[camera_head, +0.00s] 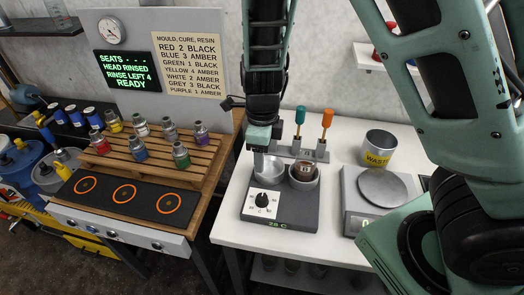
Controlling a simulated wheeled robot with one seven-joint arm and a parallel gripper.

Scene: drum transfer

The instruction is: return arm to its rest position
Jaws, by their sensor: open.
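My gripper (259,148) hangs at the middle of the view, pointing down from my dark and teal arm. It is open, with no object seen between its fingers. It is over or just behind a shiny metal cup (268,171) on the left of a grey heating unit (280,212). I cannot tell whether it touches the cup. A second cup (303,181) on the right of the unit has brown contents. The unit has a dial and a readout of 28 C.
A stand holds a teal-handled (300,117) and an orange-handled tool (326,121). A waste can (379,149) and a scale (370,190) are to the right. A wooden rack (150,160) with several bottles stands left, behind a black mat (125,207) with orange rings.

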